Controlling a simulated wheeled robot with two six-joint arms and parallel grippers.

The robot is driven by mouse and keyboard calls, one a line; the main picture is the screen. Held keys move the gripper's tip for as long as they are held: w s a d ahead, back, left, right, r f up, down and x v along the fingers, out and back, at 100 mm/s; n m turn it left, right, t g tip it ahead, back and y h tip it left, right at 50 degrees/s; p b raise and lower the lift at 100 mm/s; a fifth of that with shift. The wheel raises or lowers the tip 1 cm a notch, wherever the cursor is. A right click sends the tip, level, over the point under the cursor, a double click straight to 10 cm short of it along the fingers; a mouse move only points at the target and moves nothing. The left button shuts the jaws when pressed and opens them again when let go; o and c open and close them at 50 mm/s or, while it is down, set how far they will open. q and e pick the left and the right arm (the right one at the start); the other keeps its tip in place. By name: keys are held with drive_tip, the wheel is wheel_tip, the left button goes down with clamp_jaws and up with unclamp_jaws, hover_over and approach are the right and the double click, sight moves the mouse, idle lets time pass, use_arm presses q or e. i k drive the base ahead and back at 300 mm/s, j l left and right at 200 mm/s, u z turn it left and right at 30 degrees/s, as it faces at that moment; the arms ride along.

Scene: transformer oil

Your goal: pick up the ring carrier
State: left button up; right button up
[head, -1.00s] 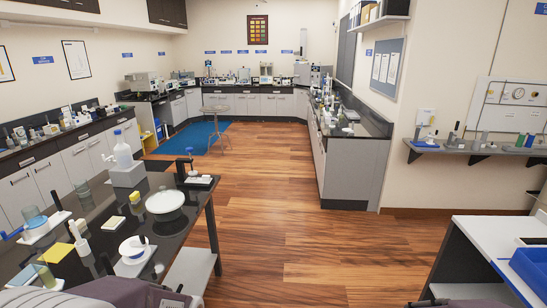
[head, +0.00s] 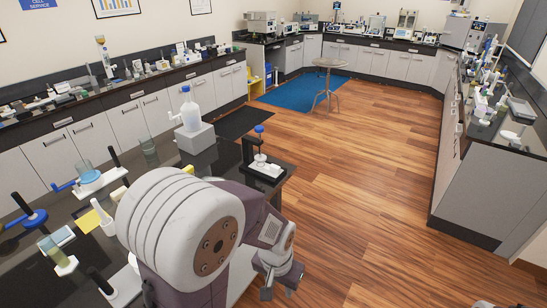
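My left gripper (head: 279,287) shows in the head view at the bottom centre, beyond the black bench's right edge. Its two fingers point down and look apart, with nothing seen between them. My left arm hides the middle and front right of the bench. I cannot tell for sure which item is the ring carrier. A small stand with a blue knob and a white base (head: 265,170) is on the bench's far right corner, beyond my gripper.
On the black bench (head: 214,160) are a wash bottle (head: 190,109) on a grey block (head: 195,138), a beaker on a white tray (head: 88,173) and several blue-handled tools. Wooden floor (head: 360,200) is open to the right. A stool (head: 327,85) stands farther back.

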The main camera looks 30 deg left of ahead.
sight(274, 169)
drive_tip(key=i+u, duration=0.3)
drive_tip(key=u, duration=0.15)
drive_tip(key=i+u, duration=0.3)
drive_tip(key=u, duration=0.2)
drive_tip(key=i+l+u, duration=0.1)
drive_tip(key=i+u, duration=0.2)
drive_tip(key=u, duration=0.15)
drive_tip(key=i+u, duration=0.5)
drive_tip(key=u, duration=0.2)
drive_tip(key=j, duration=0.05)
